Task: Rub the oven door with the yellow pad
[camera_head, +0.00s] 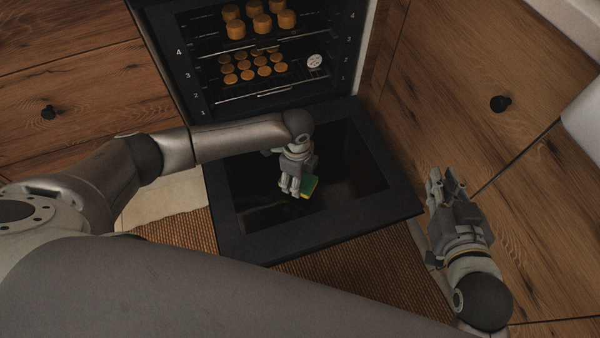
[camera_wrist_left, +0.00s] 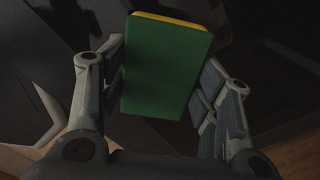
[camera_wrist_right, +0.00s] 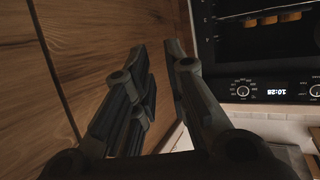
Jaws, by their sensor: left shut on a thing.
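The oven door (camera_head: 345,215) is folded down flat, with a dark glass panel in a black frame. My left gripper (camera_head: 292,190) is over the glass and shut on the pad (camera_head: 309,187), which shows green with a yellow edge. In the left wrist view the pad (camera_wrist_left: 165,68) sits between the fingers, its green face toward the camera and its yellow layer behind. I cannot tell whether the pad touches the glass. My right gripper (camera_head: 446,186) is open and empty, to the right of the door; its spread fingers also show in the right wrist view (camera_wrist_right: 168,75).
Wooden cabinet fronts stand left (camera_head: 80,80) and right (camera_head: 480,90), with dark knobs.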

